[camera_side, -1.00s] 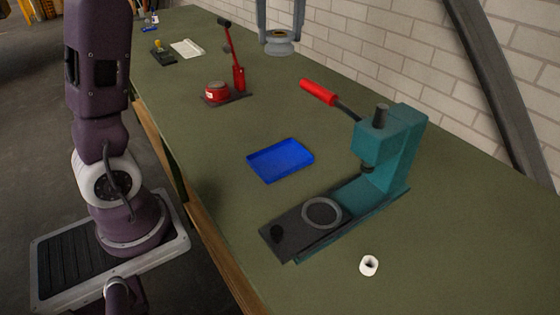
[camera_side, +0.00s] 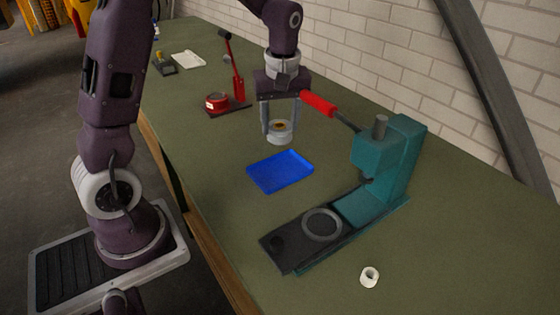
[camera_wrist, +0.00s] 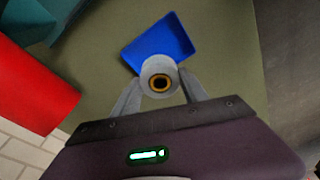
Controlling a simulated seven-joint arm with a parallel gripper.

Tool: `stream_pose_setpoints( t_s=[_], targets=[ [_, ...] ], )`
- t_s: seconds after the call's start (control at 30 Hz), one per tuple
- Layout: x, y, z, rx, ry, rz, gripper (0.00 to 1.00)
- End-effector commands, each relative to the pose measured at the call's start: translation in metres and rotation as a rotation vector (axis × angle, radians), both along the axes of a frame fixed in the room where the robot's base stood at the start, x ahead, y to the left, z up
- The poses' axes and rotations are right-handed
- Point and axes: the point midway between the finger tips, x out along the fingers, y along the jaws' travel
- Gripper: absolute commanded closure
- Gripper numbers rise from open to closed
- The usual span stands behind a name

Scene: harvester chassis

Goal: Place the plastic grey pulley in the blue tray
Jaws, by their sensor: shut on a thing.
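My gripper (camera_side: 280,128) is shut on the grey pulley (camera_side: 279,139), a light grey round part with a brass-coloured centre. The pulley is held above the table, just behind the blue tray in the side view. In the wrist view the pulley (camera_wrist: 159,82) sits between the two fingers and overlaps the near edge of the tray in the picture. The blue tray (camera_side: 281,171) is shallow, rectangular and looks empty. It also shows in the wrist view (camera_wrist: 160,42), partly hidden by the pulley.
A teal press (camera_side: 385,165) with a red handle (camera_side: 318,103) stands right of the tray; its handle is close to my gripper. A red tool (camera_side: 217,102) stands further back. A small white ring (camera_side: 369,277) lies in front.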

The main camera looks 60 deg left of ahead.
Motion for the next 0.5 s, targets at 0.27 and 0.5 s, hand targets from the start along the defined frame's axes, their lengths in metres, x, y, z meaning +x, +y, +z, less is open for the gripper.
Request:
stream_pose_setpoints(
  t_s=[0.27, 0.5],
  targets=[
    [0.0, 0.0, -0.06, 0.001, 0.002, 0.0, 0.92],
    [0.0, 0.0, -0.102, -0.001, 0.001, 0.0, 0.92]
  ],
)
